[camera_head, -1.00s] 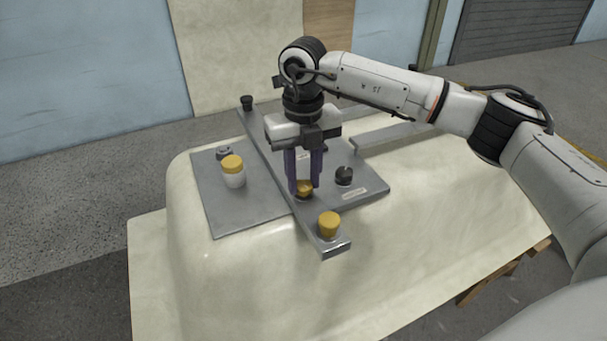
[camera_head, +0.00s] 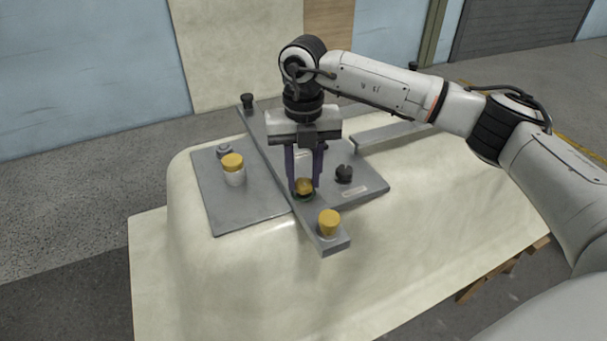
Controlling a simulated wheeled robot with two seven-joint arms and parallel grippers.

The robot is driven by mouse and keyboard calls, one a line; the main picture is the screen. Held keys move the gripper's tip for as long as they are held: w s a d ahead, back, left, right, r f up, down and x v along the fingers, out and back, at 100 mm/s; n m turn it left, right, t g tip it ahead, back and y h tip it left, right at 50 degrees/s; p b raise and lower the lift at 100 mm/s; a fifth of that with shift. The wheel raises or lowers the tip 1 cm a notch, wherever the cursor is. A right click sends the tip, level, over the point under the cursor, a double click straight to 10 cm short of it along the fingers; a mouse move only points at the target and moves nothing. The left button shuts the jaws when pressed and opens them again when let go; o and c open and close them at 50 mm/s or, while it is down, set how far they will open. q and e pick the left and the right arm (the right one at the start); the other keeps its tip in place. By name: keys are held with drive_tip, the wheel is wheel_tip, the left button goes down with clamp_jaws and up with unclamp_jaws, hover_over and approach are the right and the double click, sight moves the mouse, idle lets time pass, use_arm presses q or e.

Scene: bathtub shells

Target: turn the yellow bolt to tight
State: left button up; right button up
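The fingers hide part of the bolt's sides. My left gripper is not in view.
The grey bar (camera_head: 270,150) crosses a grey plate (camera_head: 245,213) on the cream tub shell (camera_head: 200,270). A yellow knob (camera_head: 329,223) stands at the bar's near end. A yellow-capped white post (camera_head: 233,170) is left, a black knob (camera_head: 344,174) right.

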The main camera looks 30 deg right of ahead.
sight(304, 183)
drive_tip(key=o, duration=0.3)
drive_tip(key=shift+r, duration=0.1)
drive_tip(key=shift+o, duration=0.2)
wheel_tip(304, 183, up, 10)
drive_tip(key=shift+s, duration=0.1)
idle(0.6)
